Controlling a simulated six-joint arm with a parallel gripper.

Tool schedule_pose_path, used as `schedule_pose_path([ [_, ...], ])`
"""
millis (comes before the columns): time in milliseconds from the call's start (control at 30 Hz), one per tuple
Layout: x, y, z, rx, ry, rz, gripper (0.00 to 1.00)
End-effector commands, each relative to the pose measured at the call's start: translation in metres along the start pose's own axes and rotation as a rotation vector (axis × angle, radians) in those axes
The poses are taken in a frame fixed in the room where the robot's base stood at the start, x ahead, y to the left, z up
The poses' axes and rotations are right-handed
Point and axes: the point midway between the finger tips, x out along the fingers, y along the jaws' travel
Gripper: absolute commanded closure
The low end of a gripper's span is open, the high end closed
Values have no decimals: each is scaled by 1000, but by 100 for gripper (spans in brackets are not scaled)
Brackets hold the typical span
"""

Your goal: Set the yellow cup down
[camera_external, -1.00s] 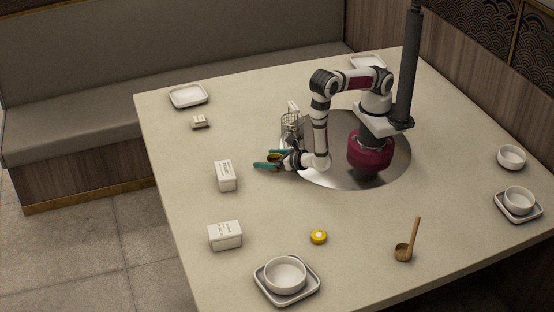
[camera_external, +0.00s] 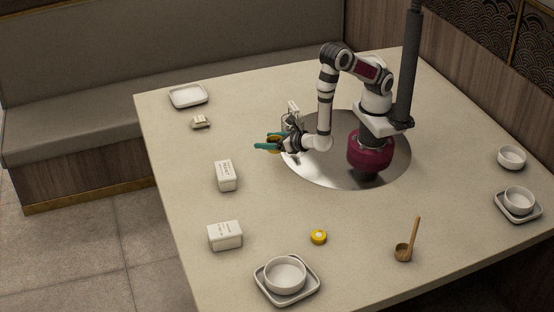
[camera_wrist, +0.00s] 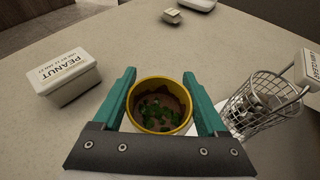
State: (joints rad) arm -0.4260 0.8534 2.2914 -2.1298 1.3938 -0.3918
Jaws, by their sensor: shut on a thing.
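The yellow cup (camera_wrist: 160,105) has a yellow rim and holds brown sauce with green bits. My gripper (camera_wrist: 159,88) is shut on it, one teal finger on each side. In the external view, my gripper (camera_external: 264,142) is left of the round metal plate, and the cup (camera_external: 273,138) shows only as a small yellow patch between the fingers. I cannot tell whether the cup's base touches the table.
A wire basket (camera_wrist: 262,105) stands close on the right. A white PEANUT box (camera_wrist: 66,76) is on the left. Another white box (camera_external: 225,236), a small yellow round object (camera_external: 319,237), a ladle (camera_external: 404,252) and a bowl (camera_external: 285,275) are nearer the front.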

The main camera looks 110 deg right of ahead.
Motion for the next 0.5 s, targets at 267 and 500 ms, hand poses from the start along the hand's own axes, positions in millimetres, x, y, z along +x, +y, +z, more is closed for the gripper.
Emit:
schedule_pose_path([
  [267, -13, 4, 22, -7, 0, 15, 82],
  [500, -62, 60, -7, -102, 0, 242, 82],
])
